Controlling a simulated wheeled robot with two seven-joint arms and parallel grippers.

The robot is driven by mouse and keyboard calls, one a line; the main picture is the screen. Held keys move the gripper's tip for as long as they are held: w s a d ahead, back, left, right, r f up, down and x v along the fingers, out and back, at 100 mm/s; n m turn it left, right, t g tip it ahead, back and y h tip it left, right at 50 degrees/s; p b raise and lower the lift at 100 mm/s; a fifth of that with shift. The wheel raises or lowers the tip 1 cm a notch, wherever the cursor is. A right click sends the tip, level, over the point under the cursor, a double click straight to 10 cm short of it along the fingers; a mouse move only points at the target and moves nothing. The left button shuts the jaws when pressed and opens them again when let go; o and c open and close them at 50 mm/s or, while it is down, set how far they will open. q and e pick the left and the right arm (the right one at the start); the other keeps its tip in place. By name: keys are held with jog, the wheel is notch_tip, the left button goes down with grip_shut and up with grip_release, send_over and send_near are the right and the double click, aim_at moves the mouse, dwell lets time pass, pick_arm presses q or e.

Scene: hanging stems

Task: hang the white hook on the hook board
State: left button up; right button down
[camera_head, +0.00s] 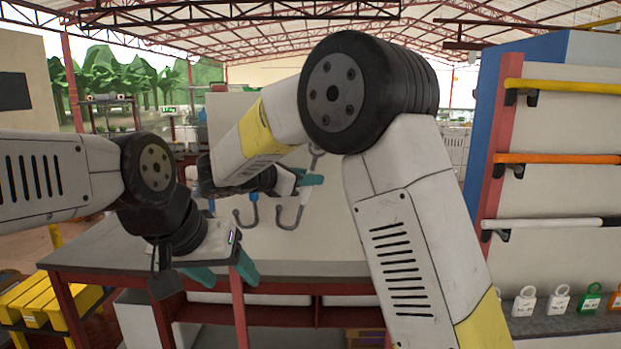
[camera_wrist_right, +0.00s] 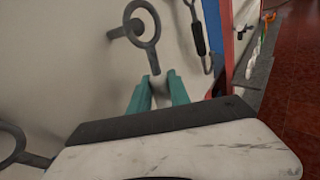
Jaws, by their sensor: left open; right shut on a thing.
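My right gripper (camera_wrist_right: 157,93) is shut on a hook with a ring end (camera_wrist_right: 155,45), which I take as the white hook, though it looks grey here. The ring points up, in front of the pale hook board (camera_wrist_right: 75,60). A short peg (camera_wrist_right: 118,32) on the board overlaps the ring's left side. I cannot tell whether it passes through. In the head view the right gripper (camera_head: 308,180) is at the board (camera_head: 335,225), with a curved hook end (camera_head: 290,218) below it. My left gripper (camera_head: 224,273) is open and empty in front of the bench.
Another grey hook (camera_head: 243,220) with a blue upper part hangs left of the right gripper. A further ring (camera_wrist_right: 12,145) and a black-handled hanging piece (camera_wrist_right: 200,40) flank the held hook. A rack with coloured bars (camera_head: 555,158) stands right; yellow boxes (camera_head: 35,303) lie lower left.

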jog(key=shift+w, duration=2.3)
dwell(1.2)
jog(key=shift+a+f, duration=0.25)
jog(key=shift+f, duration=0.1)
dwell(0.5)
jog(key=c, duration=1.1)
grip_release()
jog(key=shift+c, duration=0.2)
